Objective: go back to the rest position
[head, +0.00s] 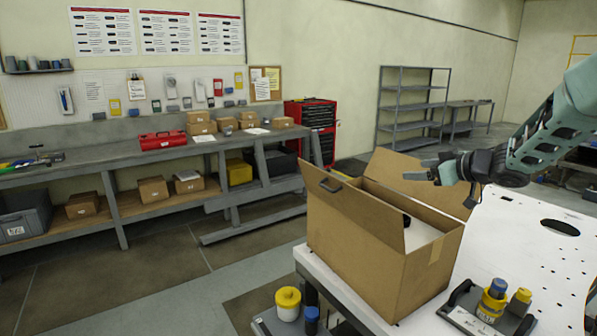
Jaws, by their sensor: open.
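My gripper (424,171) is open and empty, at the end of my arm, which reaches in from the right. It is above the right side of an open cardboard box (385,255). The box stands on a white perforated plate (520,235) with its flaps spread. A white piece (422,232) and a small dark part (407,220) show inside the box; the rest of its inside is hidden. A dark holder (470,312) with blue and yellow capped parts (493,298) sits on the plate at the front right.
A yellow-lidded jar (288,303) and a blue-capped part (311,320) are at the bottom, left of the plate. A long workbench (110,158) with small boxes and a red toolbox (162,140) runs along the left wall. A grey shelf rack (412,105) stands behind. The floor between is clear.

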